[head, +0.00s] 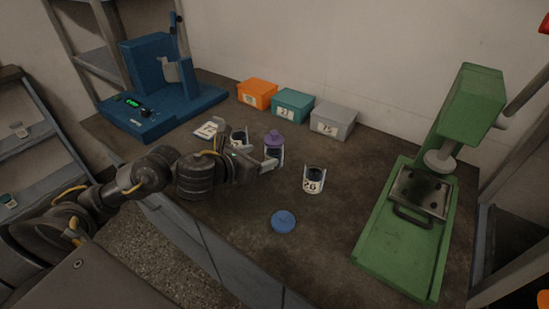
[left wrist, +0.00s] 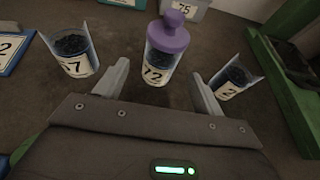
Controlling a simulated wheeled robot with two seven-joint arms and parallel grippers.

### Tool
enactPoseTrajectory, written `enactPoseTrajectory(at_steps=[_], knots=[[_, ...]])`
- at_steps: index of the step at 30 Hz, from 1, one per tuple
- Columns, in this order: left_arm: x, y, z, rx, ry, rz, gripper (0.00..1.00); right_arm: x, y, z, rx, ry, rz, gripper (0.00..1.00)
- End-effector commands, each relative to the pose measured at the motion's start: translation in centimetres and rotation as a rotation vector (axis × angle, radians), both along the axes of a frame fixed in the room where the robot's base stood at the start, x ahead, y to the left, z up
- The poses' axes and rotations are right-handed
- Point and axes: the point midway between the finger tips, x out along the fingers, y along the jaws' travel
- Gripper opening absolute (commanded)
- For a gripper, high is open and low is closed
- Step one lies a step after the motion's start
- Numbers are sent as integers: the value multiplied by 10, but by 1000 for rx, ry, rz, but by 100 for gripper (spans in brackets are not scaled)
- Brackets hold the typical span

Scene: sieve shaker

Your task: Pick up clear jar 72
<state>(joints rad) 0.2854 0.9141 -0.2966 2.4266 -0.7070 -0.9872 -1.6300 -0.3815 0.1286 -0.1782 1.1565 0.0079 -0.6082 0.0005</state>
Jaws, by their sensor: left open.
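Clear jar 72 (left wrist: 157,66) has dark contents and a purple knobbed lid (left wrist: 174,34). It stands upright on the bench; its lid shows in the head view (head: 274,138). My left gripper (left wrist: 159,80) is open, with one finger on each side of the jar's lower part. I see a gap at each finger in the left wrist view. In the head view the left gripper (head: 266,160) partly hides the jar. My right gripper is in neither view.
An open jar (left wrist: 75,58) stands left of jar 72 and another open jar (head: 313,184) right. A blue lid (head: 284,222) lies in front. Orange (head: 257,93), teal (head: 293,105) and grey (head: 333,121) boxes stand behind. A blue machine (head: 160,85) and green press (head: 430,200) flank the bench.

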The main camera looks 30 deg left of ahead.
Motion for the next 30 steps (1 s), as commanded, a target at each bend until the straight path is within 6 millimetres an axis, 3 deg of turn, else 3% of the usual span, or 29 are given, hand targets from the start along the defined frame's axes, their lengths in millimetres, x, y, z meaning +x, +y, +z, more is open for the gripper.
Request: enactPoseTrajectory(at_steps=[3, 11, 21, 30], knots=[[12, -3, -6, -3, 1, 0, 69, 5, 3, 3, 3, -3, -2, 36], [19, -6, -8, -2, 1, -3, 69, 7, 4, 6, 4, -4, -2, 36], [59, -14, -26, -3, 1, -3, 69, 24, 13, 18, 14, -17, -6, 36], [64, -15, -28, 0, 1, -3, 69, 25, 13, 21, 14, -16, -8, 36]])
